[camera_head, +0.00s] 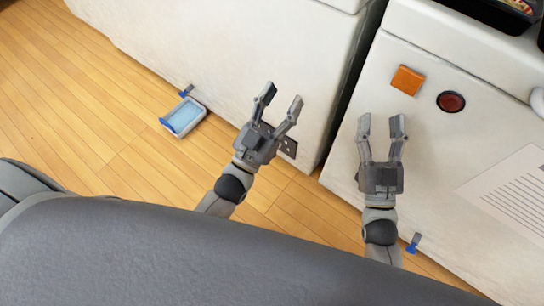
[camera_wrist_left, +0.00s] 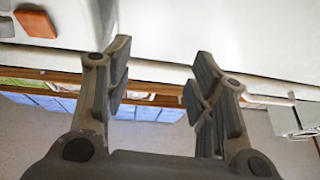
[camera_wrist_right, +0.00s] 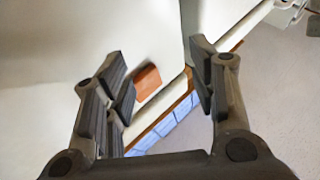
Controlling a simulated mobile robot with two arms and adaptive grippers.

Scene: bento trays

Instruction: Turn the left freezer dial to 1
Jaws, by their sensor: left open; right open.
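No dial with readable numbers shows in any view, so I cannot tell which part is the left freezer dial. A red round button or knob in a dark ring (camera_head: 451,102) is on the right white appliance (camera_head: 440,140) in the head view. My left gripper (camera_head: 282,95) is open and empty in front of the left white appliance (camera_head: 225,45); its spread fingers also show in the left wrist view (camera_wrist_left: 160,62). My right gripper (camera_head: 381,120) is open and empty in front of the right appliance, left of and below the red part; it also shows in the right wrist view (camera_wrist_right: 160,60).
An orange square (camera_head: 407,80) is on the right appliance, left of the red part. A printed sheet (camera_head: 510,188) is at right. A dark gap separates the appliances. A small blue-and-white tray (camera_head: 184,117) lies on the wooden floor (camera_head: 80,110). A black tray tops the right appliance.

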